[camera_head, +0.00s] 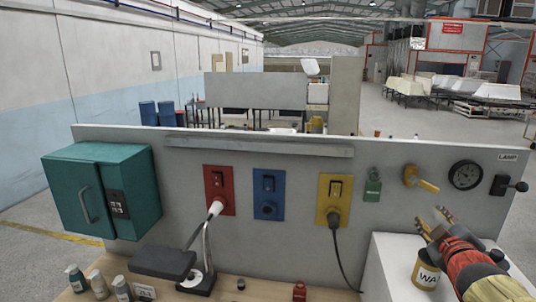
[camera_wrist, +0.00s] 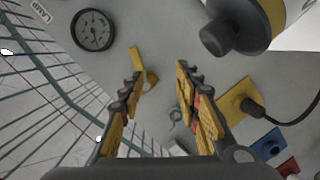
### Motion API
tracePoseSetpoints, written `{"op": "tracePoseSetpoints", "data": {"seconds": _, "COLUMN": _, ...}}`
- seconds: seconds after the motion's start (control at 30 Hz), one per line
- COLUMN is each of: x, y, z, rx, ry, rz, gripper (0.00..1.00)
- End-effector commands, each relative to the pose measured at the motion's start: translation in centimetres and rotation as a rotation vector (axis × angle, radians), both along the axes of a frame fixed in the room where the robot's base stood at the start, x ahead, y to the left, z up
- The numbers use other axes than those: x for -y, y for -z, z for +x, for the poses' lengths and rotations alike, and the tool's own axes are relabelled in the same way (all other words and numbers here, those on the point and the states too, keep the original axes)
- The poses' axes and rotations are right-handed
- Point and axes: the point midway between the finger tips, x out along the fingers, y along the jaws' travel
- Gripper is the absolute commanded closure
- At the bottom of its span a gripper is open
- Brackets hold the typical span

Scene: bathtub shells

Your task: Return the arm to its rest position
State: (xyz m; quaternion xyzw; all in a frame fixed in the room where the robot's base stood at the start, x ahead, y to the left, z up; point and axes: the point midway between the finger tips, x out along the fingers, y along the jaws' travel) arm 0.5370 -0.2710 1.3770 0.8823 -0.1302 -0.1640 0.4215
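My gripper (camera_head: 433,219) is at the right in the head view, above the white box and in front of the grey panel. The panel with a yellow-handled fitting (camera_wrist: 142,70) shows beyond the fingers.
A can (camera_head: 425,272) stands on the white box (camera_head: 378,276) close below my gripper. The panel carries a dial (camera_head: 465,175), a lever switch (camera_head: 508,185), coloured sockets and a teal cabinet (camera_head: 103,190). A lamp (camera_head: 170,262) stands on the bench at left.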

Motion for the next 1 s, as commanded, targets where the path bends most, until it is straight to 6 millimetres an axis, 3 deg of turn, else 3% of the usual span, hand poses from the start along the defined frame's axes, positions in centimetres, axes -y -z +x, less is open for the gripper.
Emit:
{"op": "tracePoseSetpoints", "data": {"seconds": 0.03, "x": -2.2, "y": 0.6, "z": -0.7, "rx": -0.022, "ry": 0.017, "rz": 0.067, "gripper": 0.67}}
{"op": "tracePoseSetpoints", "data": {"seconds": 0.27, "x": -11.3, "y": 6.4, "z": -7.2, "rx": -0.199, "ry": 0.130, "rz": 0.437, "gripper": 0.67}}
{"op": "tracePoseSetpoints", "data": {"seconds": 0.4, "x": -17.7, "y": 10.6, "z": -12.9, "rx": -0.353, "ry": 0.172, "rz": 0.645, "gripper": 0.67}}
{"op": "tracePoseSetpoints", "data": {"seconds": 0.6, "x": -24.4, "y": 14.8, "z": -20.4, "rx": -0.556, "ry": 0.205, "rz": 0.835, "gripper": 0.67}}
{"op": "tracePoseSetpoints", "data": {"seconds": 0.8, "x": -27.0, "y": 16.3, "z": -23.9, "rx": -0.655, "ry": 0.220, "rz": 0.901, "gripper": 0.67}}
{"op": "tracePoseSetpoints", "data": {"seconds": 1.0, "x": -27.2, "y": 16.4, "z": -24.2, "rx": -0.663, "ry": 0.222, "rz": 0.908, "gripper": 0.67}}
